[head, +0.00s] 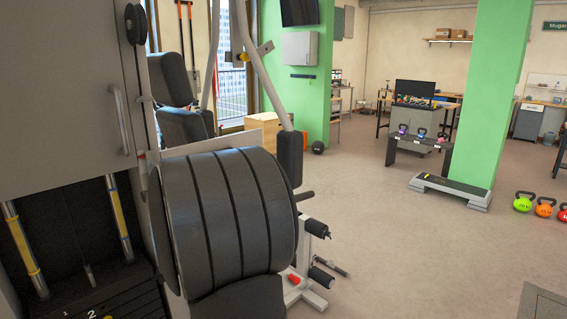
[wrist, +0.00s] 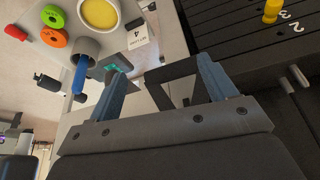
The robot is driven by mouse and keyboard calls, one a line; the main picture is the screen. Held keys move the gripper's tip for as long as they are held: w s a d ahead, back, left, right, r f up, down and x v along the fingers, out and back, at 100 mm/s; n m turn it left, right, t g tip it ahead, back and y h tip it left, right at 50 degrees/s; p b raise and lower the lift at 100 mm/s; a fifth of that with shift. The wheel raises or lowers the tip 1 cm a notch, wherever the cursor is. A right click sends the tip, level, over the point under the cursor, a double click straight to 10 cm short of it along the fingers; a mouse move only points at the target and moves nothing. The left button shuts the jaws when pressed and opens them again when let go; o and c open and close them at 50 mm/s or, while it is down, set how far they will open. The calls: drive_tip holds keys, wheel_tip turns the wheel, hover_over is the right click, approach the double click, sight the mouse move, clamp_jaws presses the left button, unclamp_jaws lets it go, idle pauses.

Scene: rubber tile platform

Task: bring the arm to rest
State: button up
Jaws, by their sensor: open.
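My gripper (wrist: 160,66) shows in the wrist view, with two blue-grey fingers spread wide apart. It is open, and nothing is clamped between the fingers. A black angled bracket (wrist: 168,76) shows between and beyond them; whether it touches a finger I cannot tell. Beyond the right finger is a dark weight stack (wrist: 240,22) with numbered plates and a yellow pin (wrist: 272,11). I cannot make out my gripper in the head view.
In the wrist view, a pale surface carries green (wrist: 53,16) and orange (wrist: 56,38) rings, a yellow disc (wrist: 99,12) and a card marked 4 (wrist: 137,31). In the head view, a gym machine (head: 60,110) fills the left; open floor (head: 370,240) lies right, with kettlebells (head: 523,201).

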drive_tip(key=s+a+r, duration=0.2)
drive_tip(key=s+a, duration=0.3)
drive_tip(key=s, duration=0.1)
drive_tip(key=shift+s+a+r+n, duration=0.15)
drive_tip(key=shift+a+r+n, duration=0.05)
drive_tip(key=shift+a+n, duration=0.2)
idle(0.8)
